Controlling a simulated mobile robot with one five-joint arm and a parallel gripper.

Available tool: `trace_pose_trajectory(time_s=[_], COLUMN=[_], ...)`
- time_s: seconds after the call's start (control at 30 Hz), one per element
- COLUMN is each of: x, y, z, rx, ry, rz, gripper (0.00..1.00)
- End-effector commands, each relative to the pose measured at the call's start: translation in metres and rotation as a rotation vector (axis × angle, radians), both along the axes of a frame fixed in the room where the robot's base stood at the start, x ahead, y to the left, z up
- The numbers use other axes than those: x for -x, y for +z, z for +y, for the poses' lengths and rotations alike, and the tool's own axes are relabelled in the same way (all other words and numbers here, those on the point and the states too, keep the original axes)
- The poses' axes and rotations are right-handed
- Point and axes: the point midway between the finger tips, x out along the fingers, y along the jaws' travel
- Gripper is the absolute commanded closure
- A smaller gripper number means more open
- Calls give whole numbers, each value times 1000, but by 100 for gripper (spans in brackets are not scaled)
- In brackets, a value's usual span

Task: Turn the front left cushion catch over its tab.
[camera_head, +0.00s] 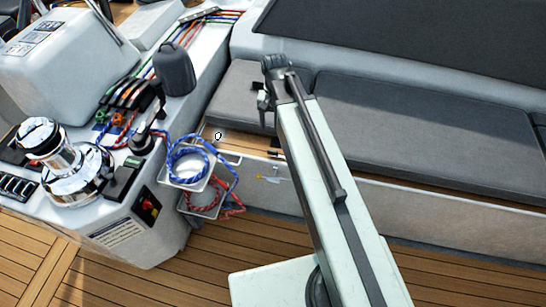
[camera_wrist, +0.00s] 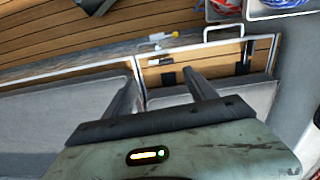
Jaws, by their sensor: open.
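My gripper (camera_wrist: 161,80) is open, with its two fingers apart and nothing between them. In the head view my gripper (camera_head: 263,100) hangs over the seat at the top of my arm. Grey cushions (camera_head: 245,92) lie on the bench, with a bare wooden strip (camera_head: 232,139) in front of the left one. I cannot tell for certain which is the catch and which the tab. My arm hides part of the seat front.
A small yellow-and-white fitting (camera_head: 268,178) sits on the bench's front face. Open trays with blue rope (camera_head: 190,160) and red rope (camera_head: 203,202) are beside it. A chrome winch (camera_head: 75,170) stands at left. The wooden floor (camera_head: 105,270) is clear at lower left.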

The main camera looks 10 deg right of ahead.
Motion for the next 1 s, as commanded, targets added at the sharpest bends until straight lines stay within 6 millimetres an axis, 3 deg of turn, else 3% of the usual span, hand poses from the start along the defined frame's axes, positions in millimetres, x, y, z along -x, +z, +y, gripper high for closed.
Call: trace_pose_trajectory(time_s=[0.03,0.1,0.2,0.3,0.67,1.0], x=[-12,-22,-32,-33,-32,-32], y=[-37,-63,-97,-117,-124,-176], z=[0,0,0,0,1,1], rx=[0,0,0,0,0,0], ry=[-26,-54,-61,-59,-56,-55], rz=[0,0,0,0,0,0], gripper=[35,35,35,35,35,35])
